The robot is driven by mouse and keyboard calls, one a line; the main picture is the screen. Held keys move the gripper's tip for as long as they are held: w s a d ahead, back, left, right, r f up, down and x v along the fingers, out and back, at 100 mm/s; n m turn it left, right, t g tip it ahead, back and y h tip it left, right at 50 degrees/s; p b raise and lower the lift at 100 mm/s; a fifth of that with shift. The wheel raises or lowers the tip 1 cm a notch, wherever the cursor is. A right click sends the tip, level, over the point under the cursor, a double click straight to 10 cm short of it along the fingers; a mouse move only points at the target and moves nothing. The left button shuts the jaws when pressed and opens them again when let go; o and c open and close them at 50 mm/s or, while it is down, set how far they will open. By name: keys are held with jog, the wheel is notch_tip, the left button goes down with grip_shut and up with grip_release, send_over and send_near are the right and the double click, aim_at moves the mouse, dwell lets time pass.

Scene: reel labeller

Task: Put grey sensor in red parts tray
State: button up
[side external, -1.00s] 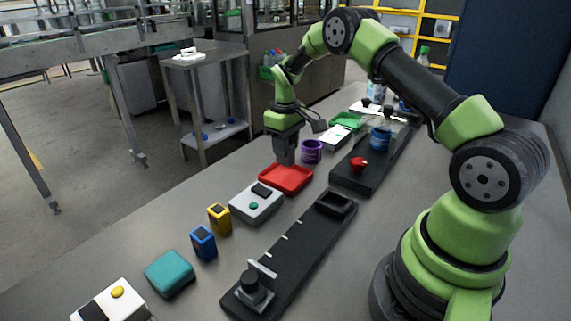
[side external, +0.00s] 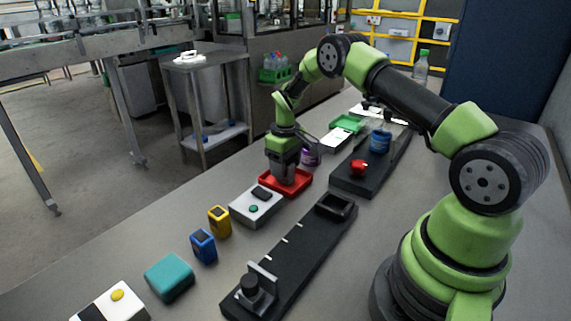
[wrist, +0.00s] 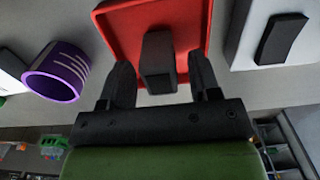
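The red parts tray (side external: 300,188) sits on the table, with my gripper directly over it. In the wrist view the tray (wrist: 115,28) fills the upper middle. The grey sensor, a dark grey upright-looking block (wrist: 158,62), is within the tray's outline, near its front side in that view. My gripper (wrist: 162,80) is open, with one finger on each side of the sensor and a visible gap at both sides. In the side view my gripper (side external: 284,172) hides most of the tray's inside, and the sensor cannot be made out clearly there.
A white box with a dark pad and green button (side external: 256,207) stands close to the tray. A purple ring (wrist: 58,72) is on its other side. A black fixture with a red knob (side external: 358,168) lies to the right. Yellow (side external: 219,220) and blue (side external: 203,245) parts stand nearer the camera.

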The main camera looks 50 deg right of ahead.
jog(key=shift+r, duration=0.1)
jog(key=s+a+r+t, duration=0.1)
jog(key=s+a+r, duration=0.15)
jog(key=r, duration=0.85)
jog(key=s+a+r+t, duration=0.1)
jog(key=a+r, duration=0.3)
jog(key=r, duration=0.7)
jog(key=s+a+r+m+t, duration=0.1)
jog(key=s+a+r, duration=0.1)
jog(key=s, duration=0.5)
jog(key=s+a+r+m+t+y, duration=0.1)
jog(key=s+a+r+t, duration=0.1)
jog(key=s+a, duration=0.3)
jog(key=s+a+r+m+t+y, duration=0.1)
jog(key=s+a, duration=0.3)
jog(key=s, duration=0.4)
jog(key=shift+s+a+r+m+t, duration=0.15)
jog(key=shift+s+r+m+t, duration=0.25)
jog(key=shift+m+t, duration=0.15)
